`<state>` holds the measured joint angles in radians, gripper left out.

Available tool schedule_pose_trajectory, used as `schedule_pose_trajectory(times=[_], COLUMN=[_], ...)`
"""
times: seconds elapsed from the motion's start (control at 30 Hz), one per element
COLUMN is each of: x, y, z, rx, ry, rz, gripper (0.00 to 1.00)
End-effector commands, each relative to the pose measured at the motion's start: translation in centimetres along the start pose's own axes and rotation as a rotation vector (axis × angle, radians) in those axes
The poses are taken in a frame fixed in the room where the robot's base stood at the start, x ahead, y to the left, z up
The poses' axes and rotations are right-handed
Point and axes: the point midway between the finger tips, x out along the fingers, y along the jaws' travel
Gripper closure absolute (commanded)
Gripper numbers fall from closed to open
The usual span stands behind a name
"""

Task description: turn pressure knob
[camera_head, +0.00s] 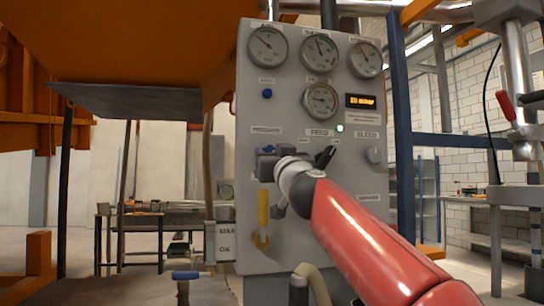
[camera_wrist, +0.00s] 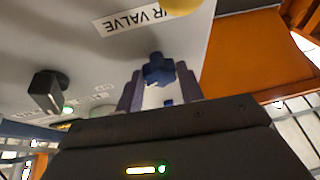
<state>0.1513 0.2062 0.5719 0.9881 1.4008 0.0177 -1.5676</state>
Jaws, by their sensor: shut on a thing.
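The pressure knob (camera_wrist: 157,69) is a blue, lobed knob on the grey control panel (camera_head: 290,215). In the wrist view it sits between the two finger tips of my gripper (camera_wrist: 159,86), which is shut on it. In the head view, a bit of the blue knob (camera_head: 268,149) shows under the PRESSURE label, at the left of the panel. My gripper (camera_head: 264,163) and red arm come in from the lower right and hide most of the knob there.
Gauges (camera_head: 320,102) and a lit orange display (camera_head: 361,101) are higher on the panel. A black selector knob (camera_wrist: 47,92) is beside my gripper; a grey BLEED knob (camera_head: 375,155) is at right. A yellow valve handle (camera_head: 263,208) hangs close below my gripper.

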Motion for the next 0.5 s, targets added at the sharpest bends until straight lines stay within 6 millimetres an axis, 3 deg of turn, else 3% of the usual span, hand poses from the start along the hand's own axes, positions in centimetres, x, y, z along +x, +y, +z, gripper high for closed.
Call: schedule_pose_trajectory(times=[0.5], x=[-0.01], y=[-0.30], z=[0.01], rx=[0.111], ry=[0.010], rz=[0.044], gripper=[0.85])
